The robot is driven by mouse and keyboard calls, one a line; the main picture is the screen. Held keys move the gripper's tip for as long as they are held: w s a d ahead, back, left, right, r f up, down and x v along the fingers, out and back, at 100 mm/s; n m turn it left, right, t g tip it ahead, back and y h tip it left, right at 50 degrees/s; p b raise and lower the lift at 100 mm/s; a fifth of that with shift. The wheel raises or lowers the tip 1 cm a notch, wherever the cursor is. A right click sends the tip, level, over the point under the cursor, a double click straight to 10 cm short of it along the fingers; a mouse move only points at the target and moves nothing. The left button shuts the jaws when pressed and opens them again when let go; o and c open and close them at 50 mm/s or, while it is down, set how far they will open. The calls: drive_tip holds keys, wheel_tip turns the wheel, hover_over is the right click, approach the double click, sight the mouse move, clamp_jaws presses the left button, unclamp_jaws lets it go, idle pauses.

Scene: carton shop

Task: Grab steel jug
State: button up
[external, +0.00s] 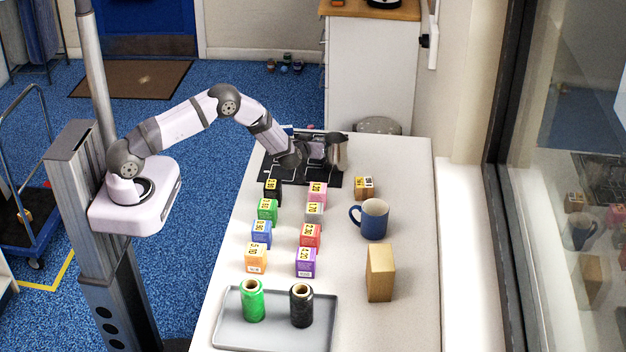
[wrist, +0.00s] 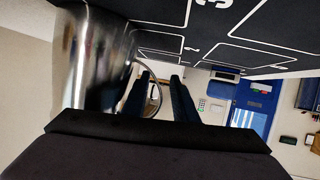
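The steel jug (external: 339,154) stands upright on the black mat with white lines (external: 272,171), at the far end of the table. In the wrist view the jug's shiny body (wrist: 92,60) fills the left side. My gripper (external: 322,151) is low beside the jug, on its left in the external view. In the wrist view my gripper's two dark fingers (wrist: 160,82) are apart, with the thin curved handle (wrist: 157,84) showing in the gap between them. I cannot tell whether either finger touches the handle. The jug's left side is partly hidden in the external view.
Two columns of small coloured numbered boxes (external: 310,236) stand nearer the camera. A yellow-brown box (external: 364,188), a blue mug (external: 375,220) and a tan block (external: 380,273) stand on the right. A grey tray (external: 276,334) holds green and black spools. A window wall borders the right.

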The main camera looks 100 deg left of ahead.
clamp_jaws()
drive_tip(key=shift+a+r, duration=0.1)
drive_tip(key=shift+r, duration=0.1)
idle(1.2)
